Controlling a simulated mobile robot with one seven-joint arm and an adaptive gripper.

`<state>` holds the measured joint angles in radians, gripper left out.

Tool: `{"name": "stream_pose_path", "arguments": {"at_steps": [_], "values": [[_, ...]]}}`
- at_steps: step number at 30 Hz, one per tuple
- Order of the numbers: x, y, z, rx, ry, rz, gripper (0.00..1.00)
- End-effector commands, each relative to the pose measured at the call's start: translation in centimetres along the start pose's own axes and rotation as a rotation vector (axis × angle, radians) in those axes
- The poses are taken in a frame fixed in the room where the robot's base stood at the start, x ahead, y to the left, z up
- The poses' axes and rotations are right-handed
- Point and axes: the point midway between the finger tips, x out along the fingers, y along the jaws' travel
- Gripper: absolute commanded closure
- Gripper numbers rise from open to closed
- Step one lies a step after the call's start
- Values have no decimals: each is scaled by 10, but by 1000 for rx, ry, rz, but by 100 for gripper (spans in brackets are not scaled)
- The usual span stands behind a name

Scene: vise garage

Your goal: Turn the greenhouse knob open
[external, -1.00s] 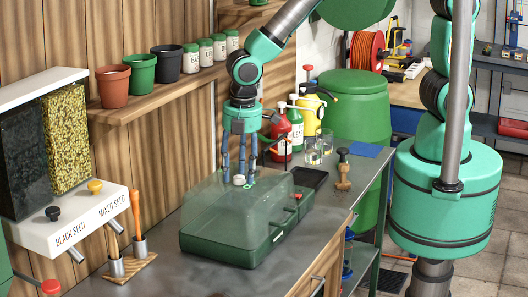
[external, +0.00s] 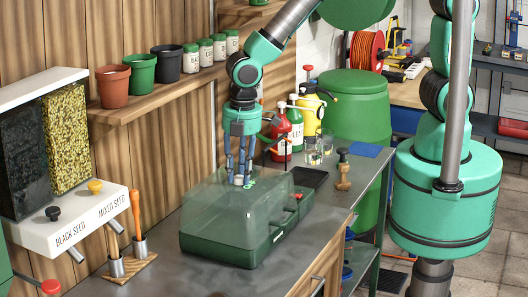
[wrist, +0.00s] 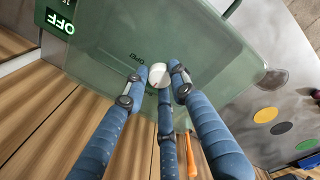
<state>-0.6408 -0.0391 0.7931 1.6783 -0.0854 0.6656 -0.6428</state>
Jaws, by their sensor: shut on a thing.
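The greenhouse (external: 222,228) is a box with a dark green base and a clear green cover, on the metal bench. Its small white knob (wrist: 159,75) is on top, beside an "OPEN" marking in the wrist view. My gripper (external: 240,181) points down at it, its blue fingers around the knob and shut on it. The knob is mostly hidden by the fingers in the external view. A lit green display (wrist: 59,20) on the greenhouse reads "OFF" in the wrist view. The knob's exact angle is hard to tell.
A black tray (external: 308,178), glasses (external: 314,155) and a wooden-handled tool (external: 343,170) stand to the right. Red, green and yellow bottles are behind. A seed dispenser (external: 70,215) is at left. The bench in front of the greenhouse is clear.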

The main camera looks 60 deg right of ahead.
Motion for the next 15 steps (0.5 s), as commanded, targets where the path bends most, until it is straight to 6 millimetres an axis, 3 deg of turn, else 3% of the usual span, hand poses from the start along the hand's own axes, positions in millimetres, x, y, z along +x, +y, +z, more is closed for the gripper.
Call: {"name": "stream_pose_path", "arguments": {"at_steps": [15], "values": [[0,0,0,303,-22,0,100]]}}
